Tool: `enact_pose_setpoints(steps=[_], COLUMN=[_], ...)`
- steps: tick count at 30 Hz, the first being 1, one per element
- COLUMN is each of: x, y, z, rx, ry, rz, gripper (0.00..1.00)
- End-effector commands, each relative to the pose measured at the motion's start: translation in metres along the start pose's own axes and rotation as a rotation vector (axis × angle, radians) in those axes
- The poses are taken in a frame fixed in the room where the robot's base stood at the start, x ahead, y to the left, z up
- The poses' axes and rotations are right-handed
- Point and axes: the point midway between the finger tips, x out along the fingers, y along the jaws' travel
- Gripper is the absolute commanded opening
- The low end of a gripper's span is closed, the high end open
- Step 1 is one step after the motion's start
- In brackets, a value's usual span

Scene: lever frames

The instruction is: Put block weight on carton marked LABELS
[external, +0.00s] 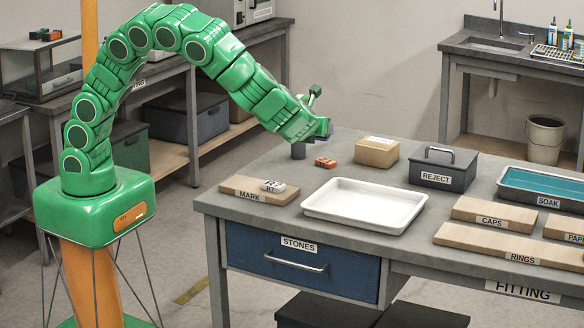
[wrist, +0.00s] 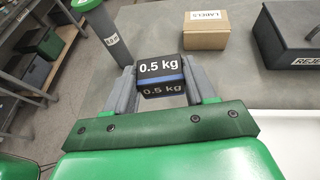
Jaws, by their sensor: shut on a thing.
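The block weight (wrist: 160,72) is dark with a blue band and white "0.5 kg" markings. It sits between the two grey fingers of my gripper (wrist: 163,88), which is shut on it. In the external view my gripper (external: 318,130) is over the back left of the table, and I cannot make out the block there. The carton marked LABELS (external: 377,152) is a small brown box on the table, to the right of my gripper.
The dark REJECT box (external: 443,170) with a handle stands right of the carton. A white tray (external: 365,228) lies in front. The MARK board (external: 250,193) is front left.

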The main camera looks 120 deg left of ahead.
Motion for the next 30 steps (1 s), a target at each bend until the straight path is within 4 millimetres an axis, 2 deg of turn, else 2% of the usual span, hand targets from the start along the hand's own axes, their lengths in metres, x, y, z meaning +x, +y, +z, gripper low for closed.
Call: enact_pose_setpoints(steps=[5, 15, 21, 30], x=[0.011, 0.063, 0.087, 0.104], y=[0.000, 0.000, 0.004, 0.006], z=[0.014, 0.067, 0.095, 0.111], rx=[-0.002, 0.021, 0.040, 0.062], ry=[0.004, 0.005, 0.002, -0.001], rz=[-0.018, -0.088, -0.123, -0.147], gripper=[0.02, 0.02, 0.02, 0.02])
